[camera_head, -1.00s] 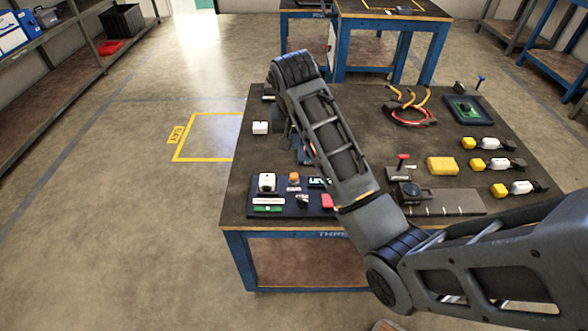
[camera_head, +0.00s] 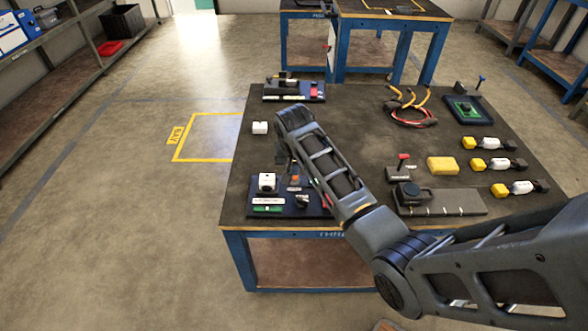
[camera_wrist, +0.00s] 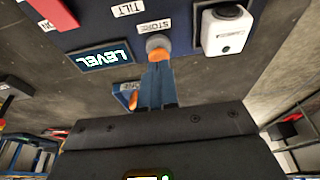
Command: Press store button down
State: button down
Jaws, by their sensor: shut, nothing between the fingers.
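The store button shows in the wrist view as an orange cap (camera_wrist: 160,55) on a round grey collar (camera_wrist: 158,41), beside the label STORE (camera_wrist: 154,27). It sits on a dark blue panel (camera_wrist: 95,34). My gripper (camera_wrist: 158,72) is shut and empty, its blue fingers pointing at the orange cap with the tips at or very near it. I cannot tell whether they touch or whether the button is pressed down. In the head view the panel (camera_head: 318,211) lies at the table's near left, with my wrist above it partly hiding the button.
A white box (camera_wrist: 226,28) stands close beside the button, and a LEVEL display (camera_wrist: 107,56) is on the other side. A second panel (camera_head: 295,96) lies at the table's back left. A small white block (camera_head: 260,127) and a yellow block (camera_head: 443,165) lie on the table.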

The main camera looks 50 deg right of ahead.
aim_at(295, 178)
jog(key=shift+f, duration=0.4)
notch_tip(295, 178, down, 2)
jog(key=shift+a, duration=0.1)
jog(key=shift+s+f, duration=0.25)
jog(key=shift+f, duration=0.05)
jog(key=r+p, duration=0.1)
jog(key=r, duration=0.1)
jog(key=r+p, duration=0.1)
jog(key=r, duration=0.1)
jog(key=r+p, duration=0.2)
jog(key=shift+w+r, duration=0.15)
jog(key=shift+w, duration=0.2)
jog(key=v, duration=0.9)
jog(key=shift+r, duration=0.15)
dwell(0.4)
